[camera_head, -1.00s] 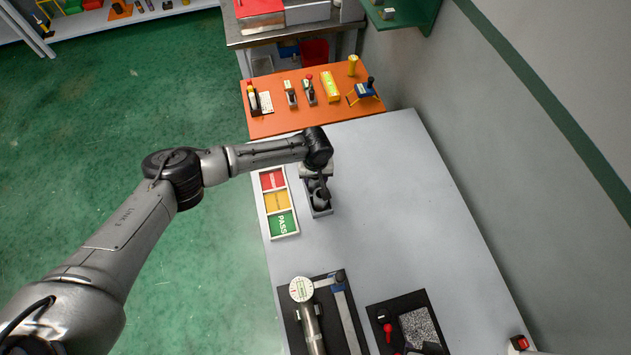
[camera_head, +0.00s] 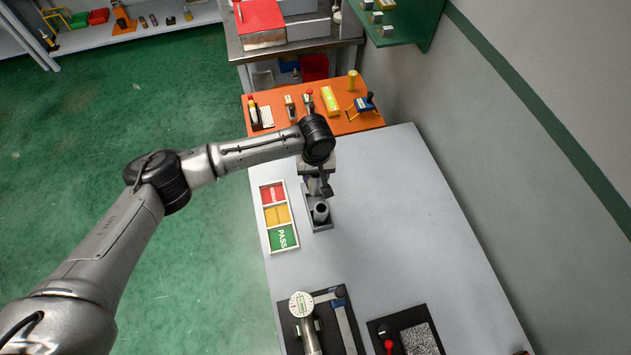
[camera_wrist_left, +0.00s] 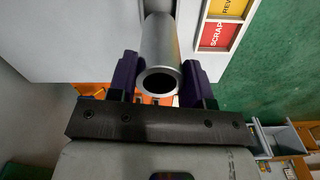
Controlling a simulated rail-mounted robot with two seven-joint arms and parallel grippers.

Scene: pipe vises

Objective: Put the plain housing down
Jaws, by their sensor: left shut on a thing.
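My left gripper (camera_wrist_left: 158,82) is shut on the plain housing (camera_wrist_left: 160,45), a smooth grey metal tube between its two purple fingers. Its open, dark-bored end faces the left wrist camera. In the head view the left gripper (camera_head: 325,188) is above the worktable, at the back end of a narrow dark tray (camera_head: 322,227). A grey, open-topped cylinder (camera_head: 320,211) shows at this tray. I cannot tell whether it is the held housing or another part. The housing's far end is hidden. My right gripper is not in view.
A white tray (camera_head: 268,217) with red, yellow and green PASS sections lies left of the dark tray. A gauge fixture (camera_head: 302,305) and a black mat (camera_head: 378,327) lie near the front. An orange board (camera_head: 350,122) with clamps is behind. The table's right middle (camera_head: 420,220) is clear.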

